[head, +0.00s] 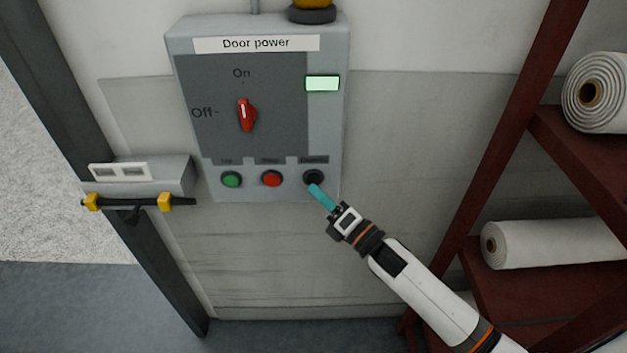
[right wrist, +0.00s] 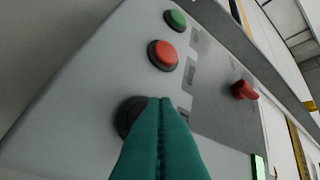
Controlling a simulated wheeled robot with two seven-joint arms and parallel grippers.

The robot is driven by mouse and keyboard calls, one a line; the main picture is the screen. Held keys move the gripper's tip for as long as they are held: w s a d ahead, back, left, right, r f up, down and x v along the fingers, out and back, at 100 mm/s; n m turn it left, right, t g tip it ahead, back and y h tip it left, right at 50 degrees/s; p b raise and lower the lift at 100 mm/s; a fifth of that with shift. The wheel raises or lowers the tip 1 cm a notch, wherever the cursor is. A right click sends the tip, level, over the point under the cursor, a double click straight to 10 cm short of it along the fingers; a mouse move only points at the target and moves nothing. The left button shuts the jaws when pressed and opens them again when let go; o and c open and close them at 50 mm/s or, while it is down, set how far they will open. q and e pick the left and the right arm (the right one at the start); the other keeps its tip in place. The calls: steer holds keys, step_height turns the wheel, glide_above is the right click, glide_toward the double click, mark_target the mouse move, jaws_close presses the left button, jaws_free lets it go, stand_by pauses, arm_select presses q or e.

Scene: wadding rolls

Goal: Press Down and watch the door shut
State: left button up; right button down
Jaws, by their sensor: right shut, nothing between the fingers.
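The grey door power box (head: 325,130) hangs on the wall. Its red switch (head: 247,115) points up at On, and a light (head: 322,83) glows pale green. Below are a green button (head: 231,179), a red button (head: 272,178) and a black button (head: 314,177), whose small label I cannot read surely. My right gripper (head: 316,190) is shut and empty, its teal fingertips at the black button. In the right wrist view the fingers (right wrist: 160,135) cover part of the black button (right wrist: 128,113); I cannot tell whether they touch or press it. My left gripper is not in view.
A dark red rack (head: 505,110) with white wadding rolls (head: 555,243) stands at the right, close to my right arm. At the left is a dark door frame (head: 165,270) with a small grey box and a black bar with yellow clamps (head: 165,202).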

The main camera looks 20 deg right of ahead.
steer(key=shift+w+d, duration=0.1)
steer(key=shift+w, duration=0.2)
